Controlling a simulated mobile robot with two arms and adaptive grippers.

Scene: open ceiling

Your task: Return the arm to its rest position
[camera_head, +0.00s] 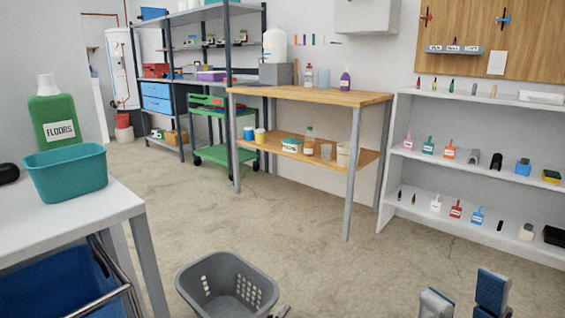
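My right gripper (464,294) shows at the bottom right edge, low over the concrete floor. Its two grey fingers with blue pads stand apart with nothing visible between them. The rest of the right arm is cut off by the frame's lower edge.
A grey laundry basket (228,284) stands on the floor at bottom centre. A white table (72,215) at left bears a teal tub (66,172) and a green floor-cleaner bottle (54,112). A wooden workbench (310,95) and white shelf (480,170) stand behind clear floor.

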